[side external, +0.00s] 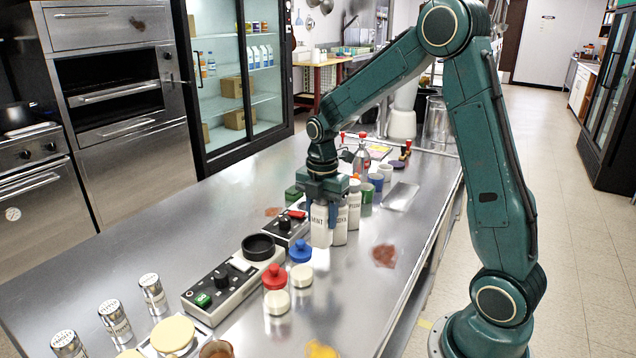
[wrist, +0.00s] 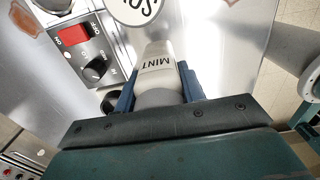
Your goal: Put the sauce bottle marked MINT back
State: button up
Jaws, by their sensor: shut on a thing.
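The white sauce bottle marked MINT (side external: 320,227) is upright in the side view, at or just above the steel counter; I cannot tell which. My gripper (side external: 325,190) is over it from above, shut on its upper part. Another white lettered bottle (side external: 354,208) stands just behind.
A control box with a red switch (wrist: 73,34) is close to the left of the bottle. Another control box (side external: 235,285), red-lidded (side external: 274,277) and blue-lidded (side external: 300,251) jars stand nearer the camera. Cups (side external: 376,183) stand behind. A reddish-brown stain (side external: 384,255) marks the counter at right.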

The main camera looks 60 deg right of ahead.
aim_at(322, 229)
jog(key=shift+f, duration=2)
jog(key=shift+f, duration=0.15)
jog(key=o, duration=1.2)
notch_tip(322, 229, up, 12)
jog(key=shift+f, duration=0.1)
jog(key=shift+r, duration=0.3)
